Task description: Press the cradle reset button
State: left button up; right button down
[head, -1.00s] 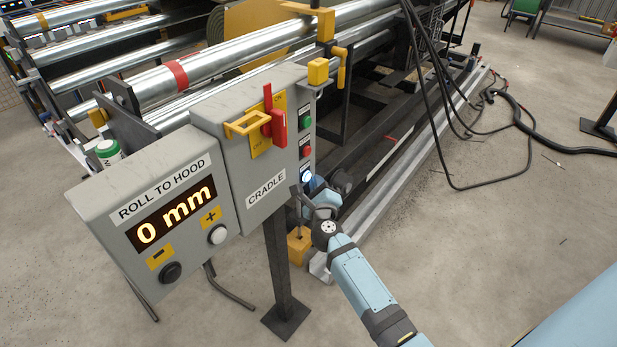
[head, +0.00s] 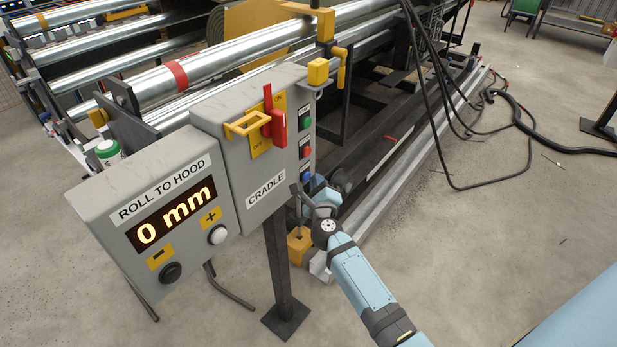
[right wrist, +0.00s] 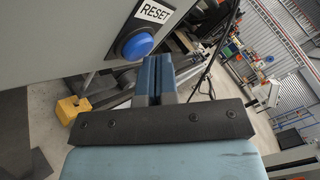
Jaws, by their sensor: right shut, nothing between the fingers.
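The blue round reset button (right wrist: 138,43) sits in a dark ring under a RESET label in the right wrist view. In the head view it shows as a small unlit blue spot (head: 306,176), lowest on the side of the grey CRADLE box (head: 262,160). My right gripper (right wrist: 157,62) is shut and empty, its fingertips beside the button in the wrist view. In the head view the right gripper (head: 298,191) is just below the button, partly hidden by its own wrist. I cannot tell whether it touches the button. My left gripper is not in view.
Green (head: 306,120) and red (head: 306,152) buttons sit above the reset button. A red switch handle (head: 277,127) and yellow guard are on the box front. The ROLL TO HOOD panel (head: 110,200) reads 0 mm.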

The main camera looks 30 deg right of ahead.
jog(key=shift+p+v, duration=0.3)
jog(key=shift+v, duration=0.6)
jog(key=shift+a, duration=0.15)
jog(key=s, duration=0.1)
jog(key=s+d, duration=0.1)
jog(key=s, duration=0.1)
jog(key=s+d+p, duration=0.1)
jog(key=shift+s, duration=0.2)
jog(key=shift+r, duration=0.1)
